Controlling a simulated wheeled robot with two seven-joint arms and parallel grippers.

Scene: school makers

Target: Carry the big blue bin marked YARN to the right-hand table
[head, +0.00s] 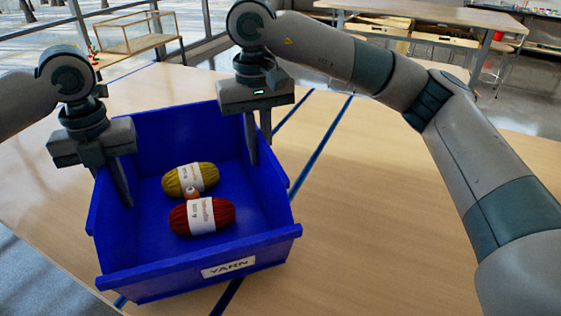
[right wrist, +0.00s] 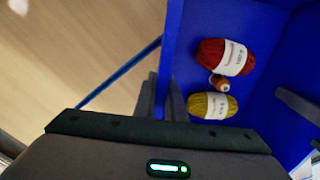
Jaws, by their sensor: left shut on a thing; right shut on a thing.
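The big blue bin (head: 142,279) with a white YARN label (head: 228,267) is in the lower left of the head view, over a light wooden table. I cannot tell whether its base touches the tabletop. My left gripper (head: 113,188) is shut on the bin's left wall. My right gripper (head: 258,148) is shut on its right wall; in the right wrist view its fingers (right wrist: 162,98) straddle that wall. Inside lie a red yarn ball (head: 185,219), a yellow yarn ball (head: 191,180) and a small orange-brown spool (head: 192,194) between them.
Blue tape lines (head: 321,145) cross the wooden tabletop (head: 400,220), which is clear to the right of the bin. A wooden-framed clear case (head: 137,33) stands at the back left. Another table (head: 440,14) with drawers stands across the floor at the back right.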

